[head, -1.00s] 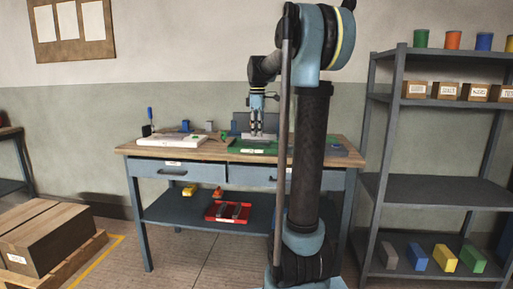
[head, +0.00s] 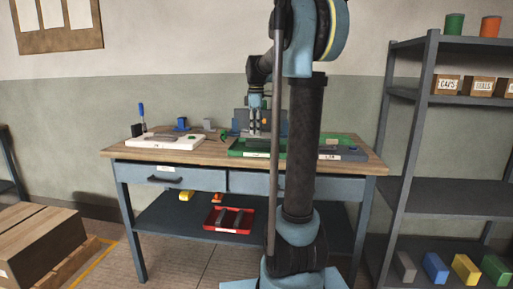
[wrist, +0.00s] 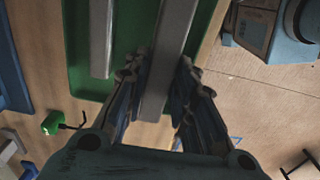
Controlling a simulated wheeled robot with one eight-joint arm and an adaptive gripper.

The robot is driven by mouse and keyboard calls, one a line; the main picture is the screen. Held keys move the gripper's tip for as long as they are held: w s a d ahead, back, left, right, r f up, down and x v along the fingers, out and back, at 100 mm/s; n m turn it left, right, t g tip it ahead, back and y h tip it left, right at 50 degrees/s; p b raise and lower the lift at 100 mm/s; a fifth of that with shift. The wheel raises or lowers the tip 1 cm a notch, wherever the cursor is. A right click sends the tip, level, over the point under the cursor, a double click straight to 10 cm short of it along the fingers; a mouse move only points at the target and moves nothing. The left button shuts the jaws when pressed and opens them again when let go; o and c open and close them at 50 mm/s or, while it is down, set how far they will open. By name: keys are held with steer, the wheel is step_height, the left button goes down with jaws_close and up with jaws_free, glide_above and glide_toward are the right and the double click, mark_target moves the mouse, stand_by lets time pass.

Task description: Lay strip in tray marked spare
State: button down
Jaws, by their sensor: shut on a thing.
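My gripper (wrist: 162,75) is shut on a long grey strip (wrist: 168,50), which runs between its fingers in the wrist view. The held strip lies over the edge side of a green tray (wrist: 78,75); I cannot tell whether it touches the tray. A second grey strip (wrist: 101,35) lies in that tray, to the left of the held one. In the head view my gripper (head: 256,131) points down above the green tray (head: 238,152) on the workbench. The tray labels are too small to read. A red tray (head: 210,228) with dark strips in it stands on the lower shelf.
The wooden workbench (head: 150,157) also bears a white block-like tray (head: 140,146) at left, a grey labelled tray (head: 350,156) at right, and small blue and grey items behind. A shelf rack (head: 440,190) stands at right. A small green object (wrist: 52,123) lies near the green tray.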

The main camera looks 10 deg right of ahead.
steer(key=shift+f, duration=3.5)
steer(key=shift+f, duration=0.1)
steer(key=c, duration=1.3)
jaws_free()
steer(key=shift+s, duration=0.1)
step_height(320, 180, up, 12)
steer(key=shift+r, duration=0.1)
steer(key=s+f+m, duration=0.4)
steer(key=s+f, duration=0.5)
steer(key=s, duration=0.2)
steer(key=s+d+f+m+t, duration=0.1)
steer(key=s+f+m, duration=0.4)
steer(key=s+f, duration=0.5)
steer(key=s+f+m+t, duration=0.1)
steer(key=s+f+m, duration=0.4)
steer(key=s+f, duration=0.4)
steer(key=shift+s+d+f, duration=0.1)
steer(key=shift+s+f, duration=0.1)
steer(key=shift+s, duration=0.9)
steer(key=shift+s+d+f, duration=0.1)
steer(key=shift+s+f, duration=0.05)
steer(key=shift+s, duration=0.95)
